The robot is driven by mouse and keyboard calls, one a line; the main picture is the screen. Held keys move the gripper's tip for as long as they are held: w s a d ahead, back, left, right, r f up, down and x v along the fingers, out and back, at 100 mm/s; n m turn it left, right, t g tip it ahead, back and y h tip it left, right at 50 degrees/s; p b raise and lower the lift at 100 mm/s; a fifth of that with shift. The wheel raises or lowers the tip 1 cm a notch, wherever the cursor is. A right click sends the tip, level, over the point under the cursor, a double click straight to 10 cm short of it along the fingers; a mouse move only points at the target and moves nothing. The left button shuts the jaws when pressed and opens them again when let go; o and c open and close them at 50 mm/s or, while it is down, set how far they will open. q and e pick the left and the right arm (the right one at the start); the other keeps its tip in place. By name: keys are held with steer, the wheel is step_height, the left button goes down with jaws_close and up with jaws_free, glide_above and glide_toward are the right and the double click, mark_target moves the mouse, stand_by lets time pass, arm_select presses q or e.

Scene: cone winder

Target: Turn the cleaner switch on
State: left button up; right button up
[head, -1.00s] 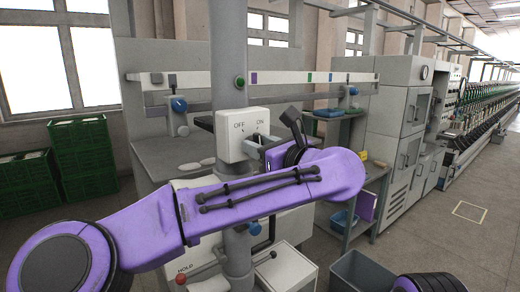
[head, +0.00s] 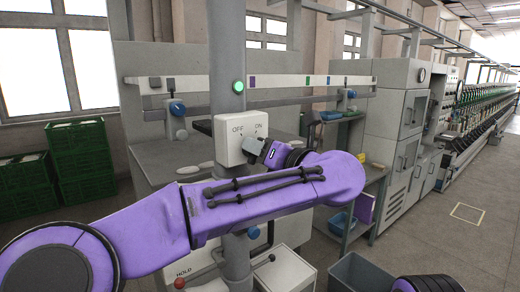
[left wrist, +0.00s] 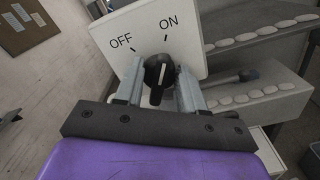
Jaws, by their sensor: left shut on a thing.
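The cleaner switch is a black rotary knob (left wrist: 157,76) on a white box (head: 229,150) with OFF and ON printed on its face. The box is fixed on a grey post. My left gripper (left wrist: 158,88) is shut on the knob, one finger on each side of it. The knob's white mark leans slightly toward ON. In the head view my left gripper (head: 256,148) reaches the box from the right and hides the knob. A green lamp (head: 238,87) on the post above the box glows brightly. My right gripper is not in view.
A white rail (head: 290,81) with coloured tags runs behind the post. Grey shelves (left wrist: 265,75) bear several pale oval pieces. A red-knobbed HOLD lever (head: 180,283) is below my arm. A grey bin (head: 360,272) stands at lower right. The aisle on the right is open floor.

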arm_select(q)
steer(key=shift+r, duration=0.15)
steer(key=o, duration=1)
steer(key=shift+d, duration=0.1)
